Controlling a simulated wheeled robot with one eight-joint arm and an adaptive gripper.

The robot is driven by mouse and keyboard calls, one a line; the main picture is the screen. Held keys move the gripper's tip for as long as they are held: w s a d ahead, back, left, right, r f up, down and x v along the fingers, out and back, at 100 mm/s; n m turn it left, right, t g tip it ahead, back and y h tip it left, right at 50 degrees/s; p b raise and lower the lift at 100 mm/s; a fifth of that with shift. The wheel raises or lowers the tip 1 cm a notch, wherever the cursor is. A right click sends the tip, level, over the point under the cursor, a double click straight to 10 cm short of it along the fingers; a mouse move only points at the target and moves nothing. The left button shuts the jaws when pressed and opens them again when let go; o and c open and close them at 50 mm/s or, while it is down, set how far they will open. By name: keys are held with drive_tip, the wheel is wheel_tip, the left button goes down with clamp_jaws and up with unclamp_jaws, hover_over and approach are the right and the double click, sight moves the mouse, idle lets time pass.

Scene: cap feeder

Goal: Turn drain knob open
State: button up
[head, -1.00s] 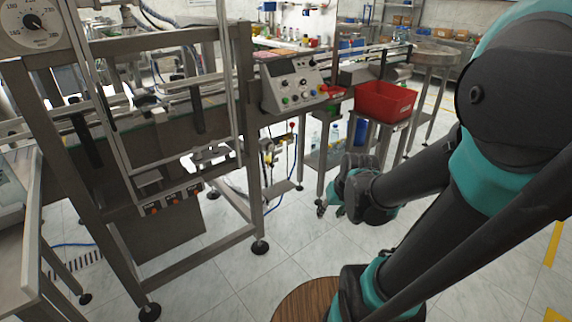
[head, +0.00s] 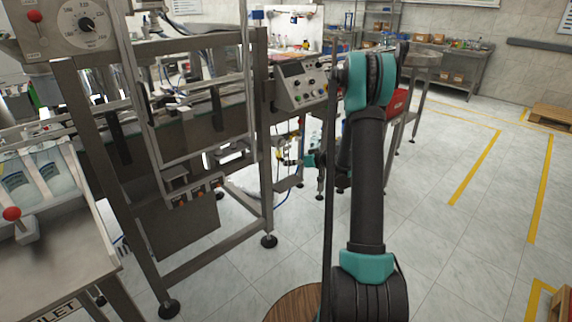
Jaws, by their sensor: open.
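No knob is readably marked as a drain. A round dial knob (head: 86,24) sits on a numbered panel at the top left. A red ball-ended lever (head: 35,17) is beside it. Another red ball knob (head: 12,213) stands on a grey block on the left bench. A small red knob (head: 301,120) shows on the pipework below the control box. My gripper (head: 309,160) is largely hidden past my arm near the frame's middle, apart from the dial and left-hand knobs. Its fingers are hard to make out; it is open, and I see nothing held.
A steel machine frame (head: 262,120) with conveyor fills the left and centre. A sloped control box (head: 301,83) is mounted on it. A red bin (head: 398,101) is partly behind my arm. The left bench (head: 75,250) is close. Tiled floor (head: 455,235) at right is clear.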

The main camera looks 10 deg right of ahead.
drive_tip(key=w+d+f+t+y, duration=0.1)
drive_tip(key=w+d+f+t, duration=0.2)
drive_tip(key=w+d+f, duration=0.35)
drive_tip(key=t, duration=0.3)
approach(282, 160)
drive_tip(key=d+x, duration=0.1)
drive_tip(key=x, duration=0.6)
drive_tip(key=shift+w+a+f+n+y, duration=0.25)
drive_tip(key=shift+w+f+n+y, duration=0.1)
drive_tip(key=shift+w, duration=0.25)
clamp_jaws()
